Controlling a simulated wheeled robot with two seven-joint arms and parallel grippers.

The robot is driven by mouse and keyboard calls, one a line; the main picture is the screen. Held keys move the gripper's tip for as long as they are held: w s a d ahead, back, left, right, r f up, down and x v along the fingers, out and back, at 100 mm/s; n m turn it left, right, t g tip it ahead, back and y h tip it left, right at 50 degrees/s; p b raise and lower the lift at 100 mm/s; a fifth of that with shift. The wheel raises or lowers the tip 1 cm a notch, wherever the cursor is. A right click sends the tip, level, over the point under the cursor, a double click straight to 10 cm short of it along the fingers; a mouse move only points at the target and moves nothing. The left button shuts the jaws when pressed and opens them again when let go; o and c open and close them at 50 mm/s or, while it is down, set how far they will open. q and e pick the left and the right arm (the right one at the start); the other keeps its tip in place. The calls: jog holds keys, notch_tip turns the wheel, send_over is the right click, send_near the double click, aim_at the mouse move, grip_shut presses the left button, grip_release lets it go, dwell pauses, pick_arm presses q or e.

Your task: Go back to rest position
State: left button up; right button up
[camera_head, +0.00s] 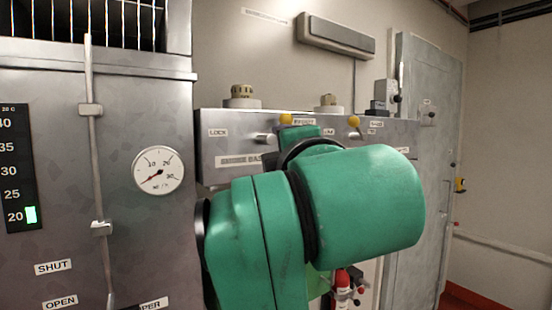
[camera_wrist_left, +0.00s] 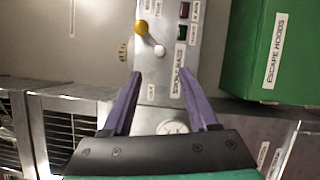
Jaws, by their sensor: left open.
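My green arm (camera_head: 355,205) fills the middle of the head view, and no gripper shows there. In the left wrist view my left gripper (camera_wrist_left: 162,80) has two purple fingers, spread apart with nothing held between them. Beyond its fingertips is a grey panel (camera_wrist_left: 155,88) with a yellow-knobbed lever (camera_wrist_left: 142,27). The fingers look apart from the lever, though depth is hard to judge. In the head view a grey panel (camera_head: 225,145) carries two yellow knobs (camera_head: 286,119) (camera_head: 353,121). My arm hides its lower middle. My right gripper is in neither view.
A metal cabinet (camera_head: 120,235) with a dial gauge (camera_head: 158,171), a vertical rod (camera_head: 94,150) and SHUT and OPEN labels stands at left. A grey door (camera_head: 425,130) is at right. A green ESCAPE HOODS box (camera_wrist_left: 245,60) is right of the left gripper's fingers in the wrist view.

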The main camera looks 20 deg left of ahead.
pick_arm(q)
jog(key=shift+s+d, duration=0.1)
jog(key=shift+s, duration=0.2)
